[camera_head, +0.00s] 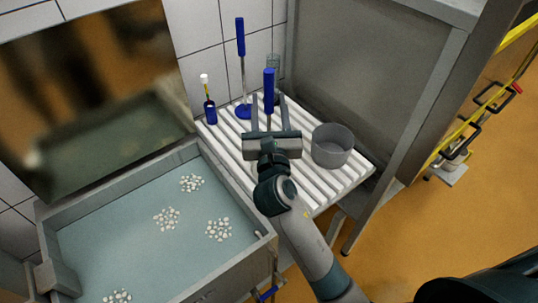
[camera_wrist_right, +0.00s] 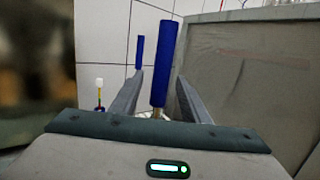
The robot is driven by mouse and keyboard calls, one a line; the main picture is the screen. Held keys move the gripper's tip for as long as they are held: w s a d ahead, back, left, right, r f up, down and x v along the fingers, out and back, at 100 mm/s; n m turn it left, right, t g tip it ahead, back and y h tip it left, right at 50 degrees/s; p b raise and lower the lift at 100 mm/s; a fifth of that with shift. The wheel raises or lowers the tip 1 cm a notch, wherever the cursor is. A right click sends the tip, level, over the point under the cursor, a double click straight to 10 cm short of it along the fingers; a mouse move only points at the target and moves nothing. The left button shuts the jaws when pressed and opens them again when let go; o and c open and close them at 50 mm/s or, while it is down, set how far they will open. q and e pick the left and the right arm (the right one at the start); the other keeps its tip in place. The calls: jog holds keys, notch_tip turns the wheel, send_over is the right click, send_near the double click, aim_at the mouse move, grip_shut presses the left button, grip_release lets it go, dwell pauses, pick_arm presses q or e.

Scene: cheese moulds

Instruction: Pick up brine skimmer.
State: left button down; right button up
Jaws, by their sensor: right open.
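Two upright tools with blue handles stand on the white slatted rack; which one is the brine skimmer I cannot tell for sure. The nearer blue handle (camera_head: 269,80) rises between the fingers of my right gripper (camera_head: 268,98), and its lower end is hidden by the gripper. The wrist view shows this handle (camera_wrist_right: 162,62) between the spread fingers, with a gap on each side. The farther tool (camera_head: 240,37) has a thin shaft and a round blue foot, behind and to the left. My right gripper is open and holds nothing. My left gripper is not in view.
A small blue bottle (camera_head: 210,110) with a white top and a clear glass (camera_head: 273,65) stand at the back of the rack (camera_head: 315,197). A grey round pot (camera_head: 332,147) stands right. A water-filled vat (camera_head: 140,225) with white curds lies left. A grey panel (camera_head: 370,75) closes the right.

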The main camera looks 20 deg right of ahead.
jog(key=shift+w+d+r+p, duration=0.15)
jog(key=shift+w+r+p, duration=0.15)
jog(key=shift+w+p, duration=0.25)
jog(key=p+x, duration=0.1)
jog(key=x, duration=0.2)
jog(key=shift+w, duration=0.1)
jog(key=shift+w+d+f, duration=0.1)
jog(key=shift+w+d, duration=0.05)
jog(key=shift+w, duration=0.2)
grip_shut()
dwell(1.1)
